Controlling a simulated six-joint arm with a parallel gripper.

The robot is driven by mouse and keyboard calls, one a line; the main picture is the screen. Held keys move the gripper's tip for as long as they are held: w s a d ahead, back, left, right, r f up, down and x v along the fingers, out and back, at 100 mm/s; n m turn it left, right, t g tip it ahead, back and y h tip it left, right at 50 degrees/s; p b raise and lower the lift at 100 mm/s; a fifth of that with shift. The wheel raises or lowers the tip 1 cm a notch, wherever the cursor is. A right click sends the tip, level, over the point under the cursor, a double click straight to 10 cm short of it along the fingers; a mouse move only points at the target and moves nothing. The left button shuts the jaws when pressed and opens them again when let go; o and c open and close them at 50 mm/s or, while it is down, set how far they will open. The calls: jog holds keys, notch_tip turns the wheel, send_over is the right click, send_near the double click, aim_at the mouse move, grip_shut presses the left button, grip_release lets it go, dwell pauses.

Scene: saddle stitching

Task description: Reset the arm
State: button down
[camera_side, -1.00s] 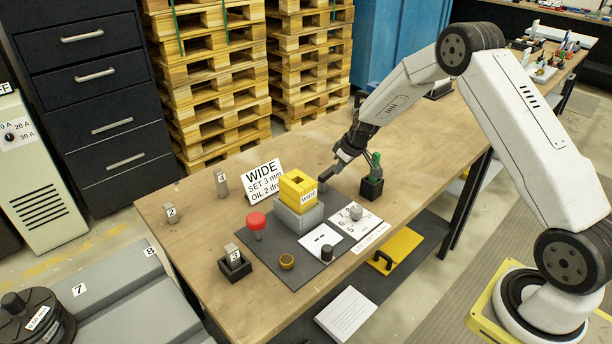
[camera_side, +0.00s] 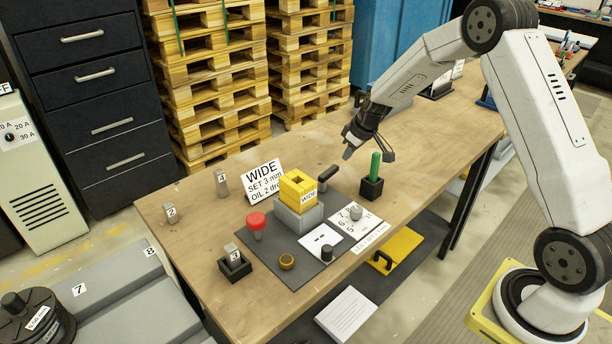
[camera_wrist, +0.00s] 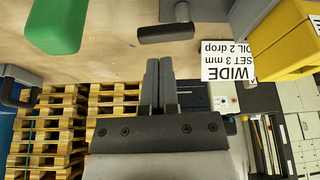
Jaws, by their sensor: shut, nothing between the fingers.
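My gripper (camera_side: 348,152) hangs above the wooden bench, behind and to the left of the green piece, in the side view. Its two grey fingers (camera_wrist: 159,85) are together in the wrist view, with nothing between them. A black handle (camera_side: 328,172) sticks out beside the yellow block marked WIDE (camera_side: 298,188). In the wrist view the handle (camera_wrist: 166,33) lies just beyond the fingertips, apart from them. The green piece (camera_side: 375,165) stands upright in a black holder (camera_side: 371,188); its green end also shows in the wrist view (camera_wrist: 66,24).
A sign reading WIDE, SET 3 mm (camera_side: 263,181) stands behind the yellow block. A red knob (camera_side: 256,221), a numbered dial card (camera_side: 355,221), a brass ring (camera_side: 287,261) and numbered grey posts (camera_side: 171,212) are on the bench (camera_side: 215,250).

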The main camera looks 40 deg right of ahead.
jog(key=s+a+r+m+g, duration=0.1)
jog(key=s+a+r, duration=0.1)
jog(key=s+a, duration=0.8)
jog(key=s+a+r+m+g, duration=0.1)
jog(key=s+a+r, duration=0.35)
jog(key=s, duration=0.95)
jog(key=w+d+f+n+t, duration=0.1)
jog(key=w+d+f, duration=0.1)
jog(key=w+d, duration=0.6)
jog(key=w+d+f+n+t, duration=0.1)
jog(key=w+d+f, duration=0.1)
jog(key=w+d, duration=0.6)
jog(key=w, duration=0.7)
jog(key=shift+f, duration=0.35)
jog(key=shift+d+f, duration=0.1)
